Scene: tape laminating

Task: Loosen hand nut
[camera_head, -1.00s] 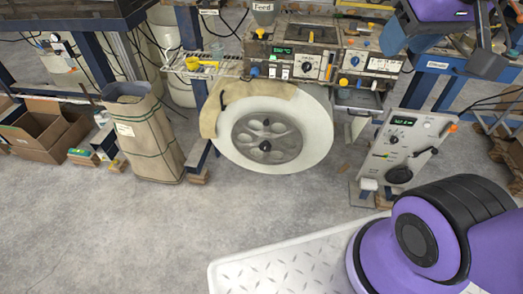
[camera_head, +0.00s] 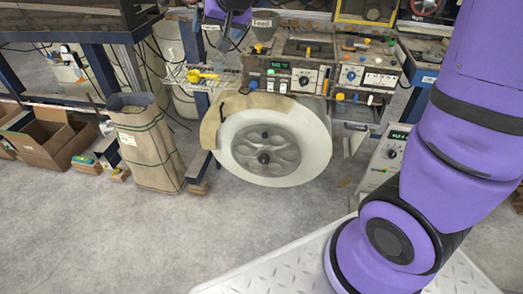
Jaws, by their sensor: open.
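The hand nut (camera_head: 264,158) looks like a small dark knob at the middle of the grey hub on a large white reel (camera_head: 231,159). Another small dark knob (camera_head: 266,135) shows just above it on the hub. The reel stands upright below the control panels, and tan material covers its upper left rim. The end of my arm with my gripper (camera_head: 228,20) shows small at the top edge, well above the reel and apart from the nut. It is open, with nothing visible in it; its fingers are hard to make out.
Control panels (camera_head: 300,78) with knobs stand directly above the reel. A wire shelf (camera_head: 190,76) is at their left. A brown sack (camera_head: 149,146) and cardboard boxes (camera_head: 45,140) stand on the left. A grey control box (camera_head: 383,160) is partly behind my arm. Floor before the reel is clear.

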